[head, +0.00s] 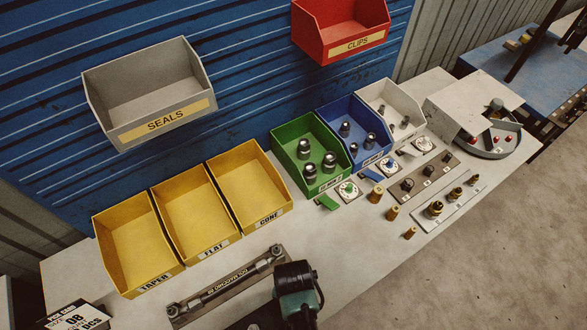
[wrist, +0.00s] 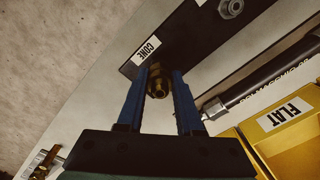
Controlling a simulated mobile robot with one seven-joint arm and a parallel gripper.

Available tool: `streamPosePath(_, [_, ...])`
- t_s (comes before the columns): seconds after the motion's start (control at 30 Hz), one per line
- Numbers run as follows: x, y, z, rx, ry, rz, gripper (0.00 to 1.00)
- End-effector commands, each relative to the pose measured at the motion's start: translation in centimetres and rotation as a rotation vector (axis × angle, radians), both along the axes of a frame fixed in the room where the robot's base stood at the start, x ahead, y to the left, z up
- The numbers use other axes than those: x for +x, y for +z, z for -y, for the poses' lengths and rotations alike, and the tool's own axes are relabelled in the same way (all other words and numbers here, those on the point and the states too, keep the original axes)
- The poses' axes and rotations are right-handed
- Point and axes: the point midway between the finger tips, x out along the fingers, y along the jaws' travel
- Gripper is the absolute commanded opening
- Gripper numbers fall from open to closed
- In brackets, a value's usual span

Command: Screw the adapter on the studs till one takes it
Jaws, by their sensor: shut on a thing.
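My gripper (wrist: 162,82) has blue fingers, shut on a brass adapter (wrist: 158,86) with a hex body; its open end faces the wrist camera. Another stud (wrist: 231,7) with a grey hex base stands further along the bar. In the head view my dark wrist (head: 296,287) shows at the bottom, and fingers and adapter are hidden.
A hose (head: 228,284) lies on a dark plate, close beside my gripper. Yellow TAPER, FLAT and CONE bins (head: 128,250) stand behind it. Green (head: 308,178), blue and white bins hold fittings. Brass parts (head: 392,213) lie to the right.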

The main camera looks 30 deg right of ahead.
Motion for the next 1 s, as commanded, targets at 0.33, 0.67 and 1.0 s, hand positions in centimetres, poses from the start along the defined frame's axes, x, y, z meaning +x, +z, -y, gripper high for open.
streamPosePath(0.33, [0.1, -0.1, 0.0, 0.000, -0.582, 0.000, 0.00])
streamPosePath(0.67, [0.1, -0.1, 0.0, 0.000, -0.562, 0.000, 0.69])
streamPosePath(1.0, [0.1, 1.1, 0.0, -0.001, -0.561, 0.002, 0.69])
